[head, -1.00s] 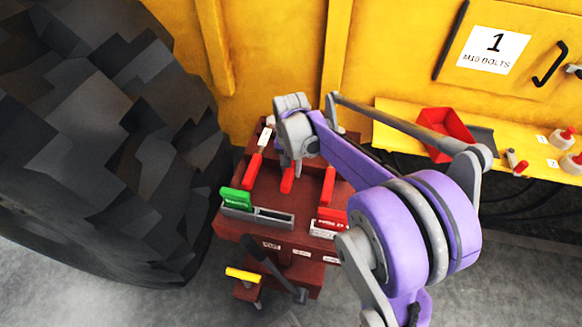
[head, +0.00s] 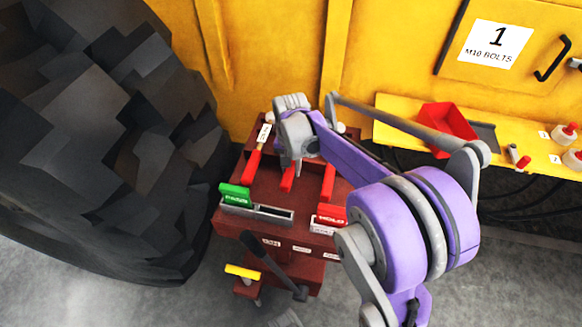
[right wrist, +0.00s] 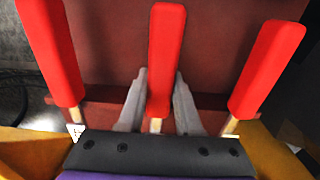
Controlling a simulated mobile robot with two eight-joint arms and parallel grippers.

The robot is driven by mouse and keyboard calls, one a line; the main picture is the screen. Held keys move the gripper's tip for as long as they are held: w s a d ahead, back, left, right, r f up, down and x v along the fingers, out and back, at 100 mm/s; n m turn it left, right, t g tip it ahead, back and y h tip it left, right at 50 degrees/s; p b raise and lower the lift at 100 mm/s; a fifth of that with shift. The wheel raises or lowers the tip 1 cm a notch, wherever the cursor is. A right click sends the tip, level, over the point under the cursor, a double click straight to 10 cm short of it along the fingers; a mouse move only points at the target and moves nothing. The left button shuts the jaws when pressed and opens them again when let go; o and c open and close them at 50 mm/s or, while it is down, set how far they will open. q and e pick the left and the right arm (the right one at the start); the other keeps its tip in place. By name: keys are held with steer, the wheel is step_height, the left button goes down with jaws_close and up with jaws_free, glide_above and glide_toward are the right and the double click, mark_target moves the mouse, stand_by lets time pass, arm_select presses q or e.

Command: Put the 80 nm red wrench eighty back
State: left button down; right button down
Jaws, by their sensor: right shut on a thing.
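Three red-handled wrenches lie side by side on a dark red cart (head: 280,213). My right gripper (head: 292,165) is over the middle red wrench (head: 287,180). In the right wrist view, the fingers of my right gripper (right wrist: 159,85) are shut on this middle handle (right wrist: 166,45). The left wrench (head: 254,165) has a white label that I cannot read surely; the right one (head: 328,183) is partly behind my arm. No 80 marking is readable, and I cannot tell whether the held wrench is lifted or resting. My left gripper is not in view.
A green block (head: 235,195) and a red block (head: 331,214) stand in holders at the cart's front edge. A black-handled lever (head: 266,258) and a yellow handle (head: 242,271) are at the front. A large tyre (head: 100,150) is at left; a yellow shelf with a red bin (head: 446,125) is at right.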

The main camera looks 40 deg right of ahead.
steer(key=shift+f, duration=0.15)
stand_by(0.4)
steer(key=c, duration=0.5)
jaws_free()
step_height(320, 180, up, 11)
steer(key=shift+s+a+f+p, duration=0.1)
steer(key=shift+p, duration=0.8)
step_height(320, 180, up, 7)
steer(key=p, duration=0.5)
steer(key=s+a+f+n+t+p, duration=0.2)
steer(key=s+a+n, duration=0.3)
steer(key=s+a, duration=0.2)
steer(key=s+a+f+n+t+p, duration=0.2)
steer(key=s+a+n, duration=0.3)
steer(key=s+a, duration=0.3)
steer(key=shift+s+a+f+t+p, duration=0.15)
steer(key=shift+a+t+p, duration=0.25)
steer(key=shift+t, duration=0.2)
